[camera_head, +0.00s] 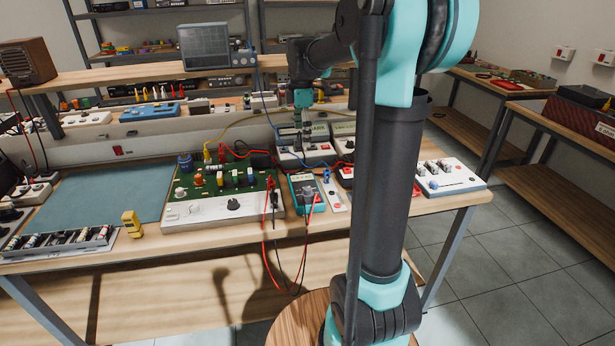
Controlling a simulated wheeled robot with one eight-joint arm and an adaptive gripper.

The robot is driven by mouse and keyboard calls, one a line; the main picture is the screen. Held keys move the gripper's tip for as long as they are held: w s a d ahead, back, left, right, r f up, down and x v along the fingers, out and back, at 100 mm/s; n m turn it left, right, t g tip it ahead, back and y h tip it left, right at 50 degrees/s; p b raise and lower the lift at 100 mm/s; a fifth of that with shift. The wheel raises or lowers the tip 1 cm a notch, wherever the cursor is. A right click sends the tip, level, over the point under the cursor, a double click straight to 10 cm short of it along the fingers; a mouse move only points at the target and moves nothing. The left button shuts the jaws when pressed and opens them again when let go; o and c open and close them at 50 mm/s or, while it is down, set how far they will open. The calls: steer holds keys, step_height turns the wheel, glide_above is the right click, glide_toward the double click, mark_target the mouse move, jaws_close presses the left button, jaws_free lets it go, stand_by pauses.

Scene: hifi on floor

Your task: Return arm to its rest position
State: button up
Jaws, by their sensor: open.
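My teal and black arm (390,190) rises in the foreground, right of centre, and reaches forward over the workbench (250,262). Its far end bends downward. My gripper (301,138) points down above the back part of the bench, near a grey-white device (312,156). The gripper is small in this view; it is open, and I see nothing held in it. I cannot tell how high its fingertips are above the device. Part of the bench is hidden behind my arm.
A green circuit board (225,184), a teal multimeter (306,195) with red and black leads, and a yellow item (132,224) are on the bench. A white switch box (448,178) is at right. An oscilloscope (217,46) stands on the raised shelf. Tiled floor (530,250) at right is clear.

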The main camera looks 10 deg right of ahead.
step_height(320, 180, down, 6)
steer(key=shift+a, duration=0.1)
stand_by(0.8)
